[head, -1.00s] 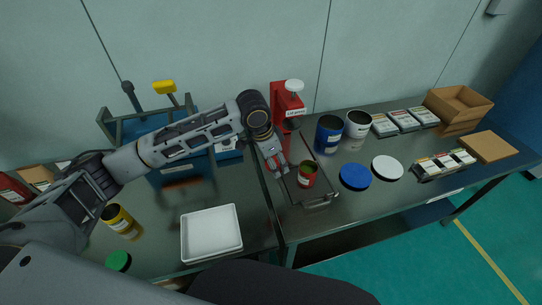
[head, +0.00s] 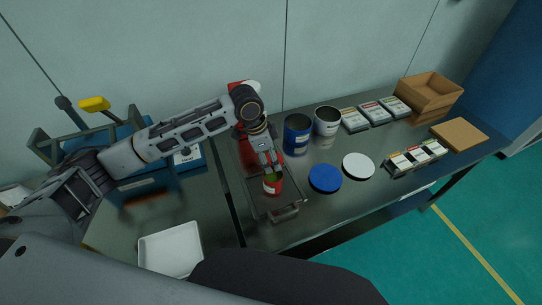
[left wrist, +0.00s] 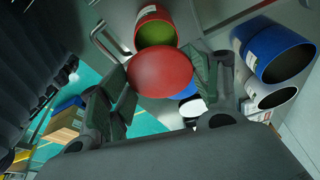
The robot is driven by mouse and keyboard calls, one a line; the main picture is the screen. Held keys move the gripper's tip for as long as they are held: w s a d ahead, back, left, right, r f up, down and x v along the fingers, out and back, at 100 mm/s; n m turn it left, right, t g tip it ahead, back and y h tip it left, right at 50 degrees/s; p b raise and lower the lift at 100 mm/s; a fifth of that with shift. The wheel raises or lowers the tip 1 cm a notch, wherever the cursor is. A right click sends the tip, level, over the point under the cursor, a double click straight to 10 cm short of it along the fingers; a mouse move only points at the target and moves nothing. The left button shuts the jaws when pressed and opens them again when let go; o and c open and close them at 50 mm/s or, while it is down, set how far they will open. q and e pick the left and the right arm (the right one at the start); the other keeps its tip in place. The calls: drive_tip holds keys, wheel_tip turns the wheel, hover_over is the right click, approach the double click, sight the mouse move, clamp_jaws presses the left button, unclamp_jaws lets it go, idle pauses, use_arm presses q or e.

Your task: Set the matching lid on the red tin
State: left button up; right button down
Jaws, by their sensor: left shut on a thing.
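The red tin (head: 272,187) stands open on a tray with a metal handle on the bench. The left wrist view shows the tin (left wrist: 152,14) with a green inside. My left gripper (head: 268,165) is just behind and above the tin in the head view. It is shut on a red disc-shaped lid (left wrist: 160,70), held between its fingers. In the left wrist view the lid is close to the tin's open mouth and overlaps its edge; I cannot tell whether they touch. The lid is mostly hidden in the head view. My right gripper is not in view.
The blue tin (head: 297,133) and white tin (head: 327,121) stand to the right. The blue lid (head: 325,178) and white lid (head: 358,166) lie in front of them. A red press (head: 238,88) stands behind my gripper. A white tray (head: 170,248) is at the left.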

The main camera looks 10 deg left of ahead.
sight(269, 160)
use_arm(q)
drive_tip(key=shift+w+d+m, duration=0.2)
drive_tip(key=shift+m, duration=0.2)
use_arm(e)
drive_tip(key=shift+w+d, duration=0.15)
use_arm(q)
drive_tip(key=shift+m, duration=0.3)
drive_tip(key=shift+m+g, duration=0.5)
drive_tip(key=shift+m, duration=0.6)
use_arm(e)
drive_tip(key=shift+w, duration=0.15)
use_arm(q)
drive_tip(key=shift+a, duration=0.1)
drive_tip(key=shift+f, duration=0.1)
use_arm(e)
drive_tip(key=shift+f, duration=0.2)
